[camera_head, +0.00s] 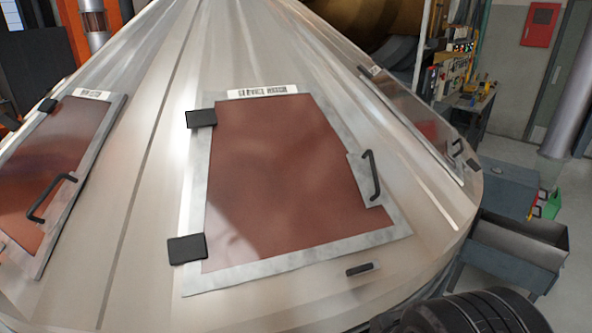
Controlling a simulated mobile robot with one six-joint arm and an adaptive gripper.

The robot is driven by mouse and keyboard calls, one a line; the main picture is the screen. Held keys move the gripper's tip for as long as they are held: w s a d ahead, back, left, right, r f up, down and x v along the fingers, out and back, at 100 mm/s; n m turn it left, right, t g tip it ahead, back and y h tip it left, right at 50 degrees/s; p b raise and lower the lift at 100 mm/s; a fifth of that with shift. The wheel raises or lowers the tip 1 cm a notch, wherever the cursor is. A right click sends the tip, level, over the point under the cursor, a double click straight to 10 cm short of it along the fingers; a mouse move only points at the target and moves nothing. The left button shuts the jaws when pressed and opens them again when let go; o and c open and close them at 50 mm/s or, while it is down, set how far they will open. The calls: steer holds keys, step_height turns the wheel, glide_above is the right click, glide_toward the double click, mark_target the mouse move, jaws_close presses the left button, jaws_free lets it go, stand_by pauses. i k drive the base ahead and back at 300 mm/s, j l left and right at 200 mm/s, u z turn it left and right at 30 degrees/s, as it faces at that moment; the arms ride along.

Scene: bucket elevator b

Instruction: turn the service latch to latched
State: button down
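A reddish-brown service door (275,170) in a pale metal frame sits on the sloping metal housing, and it looks closed. Two black hinge blocks are on its left side, one upper (201,118) and one lower (187,249). A black bar handle (374,176) stands on a metal plate at the right edge. A small black latch-like piece (360,269) lies just below the frame's lower right, nearly level and tilted slightly up to the right. I cannot tell which of these is the service latch or its latched position. My gripper is not in view.
A similar door (52,165) with a black handle is at the left, and another panel (415,125) is at the right. A dark ribbed shape (470,314) fills the lower right corner. A grey bin (520,243) and open floor lie beyond the housing at right.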

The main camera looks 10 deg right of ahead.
mark_target(370, 265)
steer(key=l+u, duration=0.2)
steer(key=l, duration=1.25)
